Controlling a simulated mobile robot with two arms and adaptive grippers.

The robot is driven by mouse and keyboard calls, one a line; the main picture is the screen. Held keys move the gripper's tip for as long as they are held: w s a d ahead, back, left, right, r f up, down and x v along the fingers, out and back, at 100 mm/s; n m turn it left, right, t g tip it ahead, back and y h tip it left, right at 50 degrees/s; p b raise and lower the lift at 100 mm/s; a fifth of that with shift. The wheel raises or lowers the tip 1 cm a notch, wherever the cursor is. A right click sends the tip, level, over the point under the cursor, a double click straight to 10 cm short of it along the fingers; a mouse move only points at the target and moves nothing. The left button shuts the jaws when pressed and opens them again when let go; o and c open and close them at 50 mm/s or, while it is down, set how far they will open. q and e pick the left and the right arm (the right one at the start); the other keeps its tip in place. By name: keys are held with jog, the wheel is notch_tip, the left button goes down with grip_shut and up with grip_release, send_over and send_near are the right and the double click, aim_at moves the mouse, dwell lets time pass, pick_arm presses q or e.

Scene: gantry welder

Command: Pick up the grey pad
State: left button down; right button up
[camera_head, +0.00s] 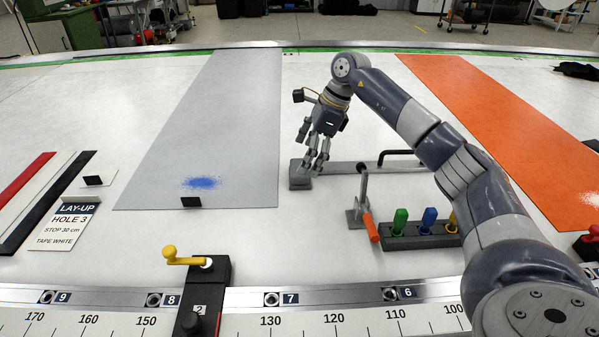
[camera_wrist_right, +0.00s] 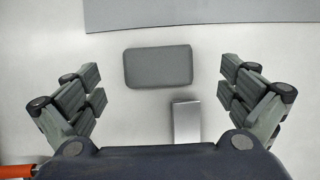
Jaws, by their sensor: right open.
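The grey pad (camera_wrist_right: 158,67) is a rounded dark grey block lying flat on the white table in the right wrist view. In the head view the grey pad (camera_head: 299,181) lies at the left end of a flat metal bar, partly behind my fingers. My right gripper (camera_head: 315,160) points down over the pad. In the right wrist view its fingers (camera_wrist_right: 161,88) are spread wide on either side, with nothing between them touching. The pad is a little beyond the gripper's middle line. My left gripper is not in view.
The metal bar (camera_wrist_right: 187,121) ends close to the pad. A clamp with an orange handle (camera_head: 370,228) and a holder with green, blue and yellow pegs (camera_head: 428,242) stand nearby. A grey sheet (camera_head: 215,120) lies left, an orange strip (camera_head: 500,125) right.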

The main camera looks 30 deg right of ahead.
jog(key=x, duration=0.3)
jog(key=shift+a+f+p, duration=0.25)
jog(key=shift+f+p, duration=0.05)
jog(key=shift+p, duration=0.05)
jog(key=shift+w+f, duration=0.1)
jog(key=shift+f, duration=0.2)
jog(key=c, duration=1.1)
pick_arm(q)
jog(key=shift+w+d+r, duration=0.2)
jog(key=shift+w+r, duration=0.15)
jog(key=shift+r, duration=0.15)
pick_arm(e)
jog(key=shift+c, duration=0.2)
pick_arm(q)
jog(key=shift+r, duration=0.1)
pick_arm(e)
jog(key=shift+r, duration=0.15)
